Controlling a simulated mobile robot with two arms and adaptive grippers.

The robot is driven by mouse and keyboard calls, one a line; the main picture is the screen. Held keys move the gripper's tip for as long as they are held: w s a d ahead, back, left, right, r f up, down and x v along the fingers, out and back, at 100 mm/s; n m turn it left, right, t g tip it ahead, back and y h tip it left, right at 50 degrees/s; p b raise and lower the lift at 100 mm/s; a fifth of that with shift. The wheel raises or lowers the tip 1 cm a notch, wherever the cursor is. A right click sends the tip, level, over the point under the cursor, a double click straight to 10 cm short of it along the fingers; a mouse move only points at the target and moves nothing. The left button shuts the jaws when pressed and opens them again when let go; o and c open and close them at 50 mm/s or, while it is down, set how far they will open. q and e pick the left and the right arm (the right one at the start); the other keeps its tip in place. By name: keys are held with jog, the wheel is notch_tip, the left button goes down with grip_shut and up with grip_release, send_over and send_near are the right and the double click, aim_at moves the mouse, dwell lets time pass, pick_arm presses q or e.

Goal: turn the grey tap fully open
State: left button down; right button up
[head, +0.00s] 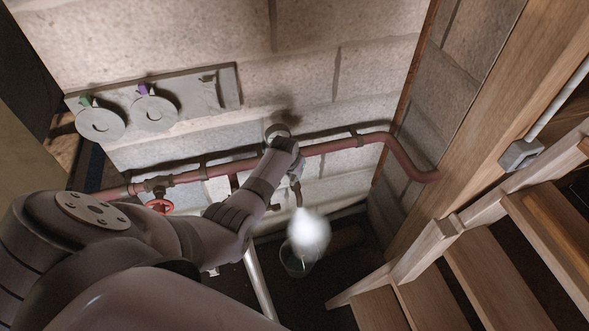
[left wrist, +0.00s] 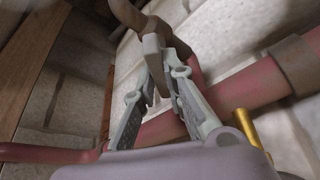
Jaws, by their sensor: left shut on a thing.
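The grey tap (left wrist: 152,48) shows in the left wrist view, a brownish-grey body and handle in front of the red pipe. My left gripper (left wrist: 165,76) has its two fingers closed on the tap's handle part, one on each side. In the head view my left arm reaches up to the pipe, and the wrist and gripper (head: 284,148) hide most of the tap. A curved spout (head: 297,192) points down below it. A white cloud of spray or steam (head: 308,234) hangs under the spout, over a clear container (head: 298,260). How far the tap is turned is hard to tell.
The red pipe (head: 338,146) runs along the block wall. A red handwheel (head: 158,206) sits on it at left. A grey panel (head: 225,88) carries two round discs with green and purple tags. Wooden stairs (head: 480,270) fill the right side.

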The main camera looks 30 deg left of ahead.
pick_arm(q)
jog(key=shift+d+n+y, duration=0.1)
jog(key=shift+n+y, duration=0.2)
jog(key=shift+n, duration=0.6)
jog(key=shift+n+g+y, duration=0.3)
jog(key=shift+n, duration=0.6)
jog(key=shift+w+d+n+g+y+b, duration=0.1)
jog(key=shift+n+g+y+b, duration=0.25)
jog(key=shift+n, duration=0.6)
jog(key=shift+n+g+y+b, duration=0.15)
jog(key=shift+n+b, duration=0.25)
jog(key=shift+n, duration=0.55)
jog(key=c, duration=1.7)
grip_release()
jog(key=shift+o, duration=0.2)
jog(key=shift+r, duration=0.1)
jog(key=v, duration=1.1)
jog(key=shift+d+r, duration=0.2)
jog(key=shift+r, duration=0.15)
